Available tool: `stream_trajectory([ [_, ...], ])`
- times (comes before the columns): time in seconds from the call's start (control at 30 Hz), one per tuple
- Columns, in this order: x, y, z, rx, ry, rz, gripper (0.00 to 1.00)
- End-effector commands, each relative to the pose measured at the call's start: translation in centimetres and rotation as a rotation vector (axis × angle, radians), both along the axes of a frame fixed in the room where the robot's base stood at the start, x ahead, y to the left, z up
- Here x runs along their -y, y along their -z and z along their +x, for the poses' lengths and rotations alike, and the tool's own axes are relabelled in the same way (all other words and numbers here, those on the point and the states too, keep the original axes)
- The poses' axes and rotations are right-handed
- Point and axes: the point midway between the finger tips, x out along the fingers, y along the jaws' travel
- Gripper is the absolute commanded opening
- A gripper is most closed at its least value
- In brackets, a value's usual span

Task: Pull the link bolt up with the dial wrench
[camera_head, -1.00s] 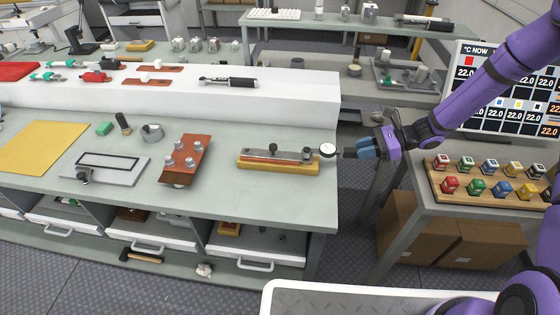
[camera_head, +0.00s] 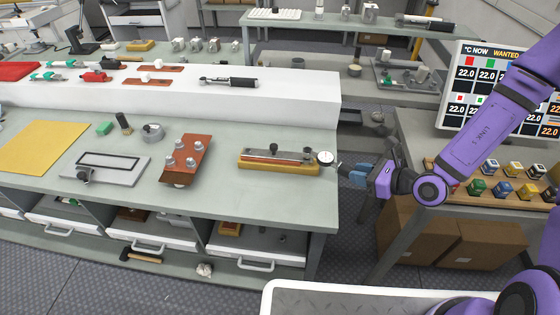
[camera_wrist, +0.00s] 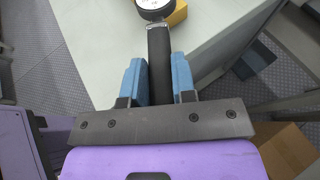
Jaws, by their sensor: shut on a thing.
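The dial wrench (camera_head: 326,158) has a round white dial at its head and a dark handle. My gripper (camera_head: 354,173) is shut on its handle, off the right end of the bench. In the wrist view the black handle (camera_wrist: 160,62) sits between the blue fingers (camera_wrist: 160,85), with the dial (camera_wrist: 152,6) at the top edge. The dial end is at the right end of a yellow block (camera_head: 280,167) that carries a grey metal link bar (camera_head: 275,154) with dark bolts. The right-hand bolt (camera_head: 307,151) is beside the dial. Whether the wrench engages it cannot be told.
A red-brown block with metal knobs (camera_head: 186,157) stands left on the bench (camera_head: 240,205). Another wrench (camera_head: 228,82) lies on the white shelf. To the right, a wooden tray holds several coloured blocks (camera_head: 500,190) below a temperature display (camera_head: 490,85). Cardboard boxes (camera_head: 480,245) stand beneath.

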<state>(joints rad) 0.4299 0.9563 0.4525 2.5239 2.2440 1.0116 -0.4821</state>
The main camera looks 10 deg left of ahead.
Motion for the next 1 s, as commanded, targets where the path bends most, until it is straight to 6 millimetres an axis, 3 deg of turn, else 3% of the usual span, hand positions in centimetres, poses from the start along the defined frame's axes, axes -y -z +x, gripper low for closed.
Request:
stream_trajectory([
  [1.0, 0.0, -1.7, 0.2, 0.004, -0.008, 0.003, 0.0],
])
